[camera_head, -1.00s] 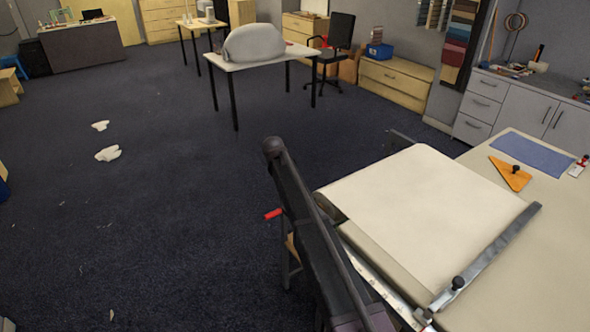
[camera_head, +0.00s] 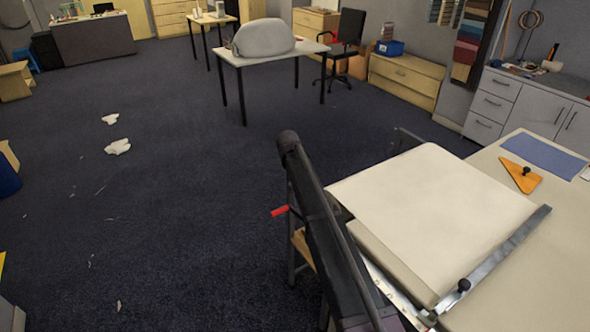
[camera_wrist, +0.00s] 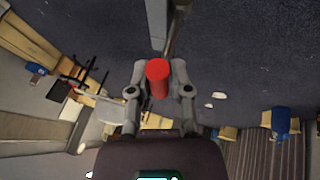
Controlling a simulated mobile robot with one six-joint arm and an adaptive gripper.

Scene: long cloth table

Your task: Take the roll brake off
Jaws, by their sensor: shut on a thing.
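The red handle (camera_head: 279,210), apparently the roll brake's, sticks out at the left of my dark arm link in the head view, beside the cloth roll's end of the table. In the wrist view the red handle (camera_wrist: 158,76) is a short cylinder between the two fingers of my gripper (camera_wrist: 158,88). The fingers are shut on it from both sides. My gripper is hidden behind my arm in the head view. The pale cloth (camera_head: 430,210) lies over the table from the roll side. The rest of the brake is hidden.
An orange triangular tool (camera_head: 521,177) and a blue cloth piece (camera_head: 543,157) lie on the table (camera_head: 545,240). White scraps (camera_head: 118,147) lie on the floor. The floor to the left is mostly open.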

